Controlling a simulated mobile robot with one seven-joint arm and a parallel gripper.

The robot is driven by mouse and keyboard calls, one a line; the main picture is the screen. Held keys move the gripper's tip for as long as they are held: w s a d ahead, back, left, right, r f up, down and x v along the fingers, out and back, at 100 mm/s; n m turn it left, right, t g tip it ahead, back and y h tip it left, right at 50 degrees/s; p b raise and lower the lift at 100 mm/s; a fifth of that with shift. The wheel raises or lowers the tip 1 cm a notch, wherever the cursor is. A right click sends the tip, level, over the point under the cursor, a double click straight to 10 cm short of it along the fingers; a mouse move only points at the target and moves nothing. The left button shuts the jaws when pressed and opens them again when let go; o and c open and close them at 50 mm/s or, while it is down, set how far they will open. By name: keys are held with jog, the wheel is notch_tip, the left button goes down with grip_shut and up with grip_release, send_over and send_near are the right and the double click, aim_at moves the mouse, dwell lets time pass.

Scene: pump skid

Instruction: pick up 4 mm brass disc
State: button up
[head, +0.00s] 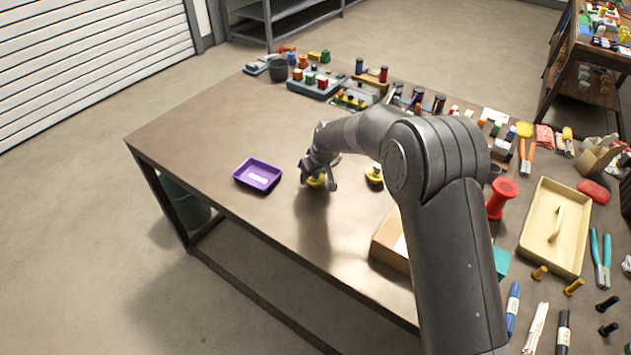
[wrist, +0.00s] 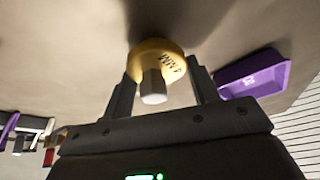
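The brass disc (wrist: 157,53) is yellow with dark lettering that looks like "4MM" and has a short grey hexagonal stem (wrist: 153,88) pointing toward my gripper. It rests on the table under my gripper and shows as a yellow patch in the head view (head: 316,182). My gripper (wrist: 164,72) is open, with one finger on each side of the stem and a gap on both sides. In the head view my gripper (head: 319,178) points down at the table, partly covering the disc. A second yellow disc-like piece (head: 374,174) stands to the right; its marking cannot be read.
A purple tray (head: 258,188) with a white label sits left of my gripper; it also shows in the wrist view (wrist: 255,80). A cardboard box (head: 391,242) stands by the front edge, partly behind my arm. Small parts crowd the back and right.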

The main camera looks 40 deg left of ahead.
jog(key=c, duration=0.5)
jog(key=shift+r, duration=0.15)
